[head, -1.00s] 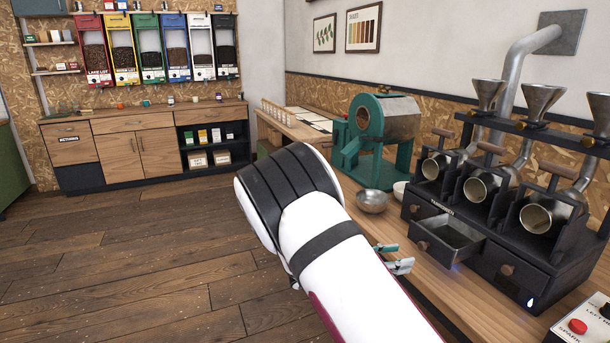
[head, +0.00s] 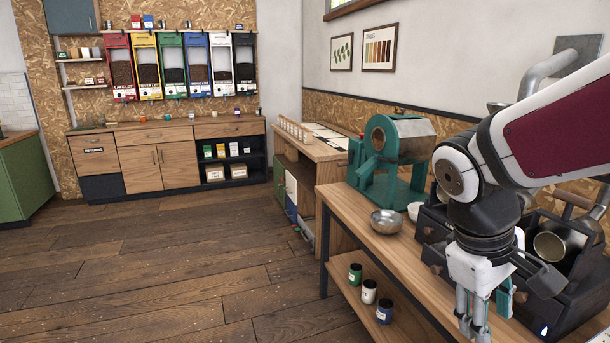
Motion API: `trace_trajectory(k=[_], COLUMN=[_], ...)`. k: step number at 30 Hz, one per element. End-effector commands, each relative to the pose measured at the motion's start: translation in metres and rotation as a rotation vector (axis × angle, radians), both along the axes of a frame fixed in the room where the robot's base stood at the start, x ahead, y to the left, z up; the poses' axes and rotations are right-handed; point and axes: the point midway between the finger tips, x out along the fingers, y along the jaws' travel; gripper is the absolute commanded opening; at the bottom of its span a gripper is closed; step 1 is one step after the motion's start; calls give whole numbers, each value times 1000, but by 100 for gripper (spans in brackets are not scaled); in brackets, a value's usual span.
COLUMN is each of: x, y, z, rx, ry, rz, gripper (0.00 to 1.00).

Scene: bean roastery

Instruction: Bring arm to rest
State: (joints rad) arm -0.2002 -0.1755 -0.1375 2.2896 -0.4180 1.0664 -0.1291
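My arm comes in from the right edge and bends down at a grey joint. My gripper (head: 485,312) hangs below it, pointing down, in front of the workbench's front edge and the dark sample roaster. Its grey fingers with teal pads look apart, with nothing seen between them. The arm and gripper cover much of the sample roaster (head: 585,262), including most of its drawer area.
A metal bowl (head: 386,222), a white bowl (head: 414,211) and a teal roaster (head: 385,160) stand on the wooden workbench (head: 345,205). Several jars, one green-labelled (head: 355,273), stand on its lower shelf. The wooden floor (head: 190,260) at left is clear.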

Motion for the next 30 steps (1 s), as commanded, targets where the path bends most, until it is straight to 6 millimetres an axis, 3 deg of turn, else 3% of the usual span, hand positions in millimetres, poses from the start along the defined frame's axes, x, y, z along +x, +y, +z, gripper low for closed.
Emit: trace_trajectory(k=[6, 13, 18, 30], x=[-55, -95, -107, -109], y=[25, 51, 60, 62], z=[29, 43, 46, 46], rx=[190, 342, 394, 403], ry=[-189, -346, -399, -408], rz=[-159, -286, -329, -337], gripper=[42, 42, 42, 42])
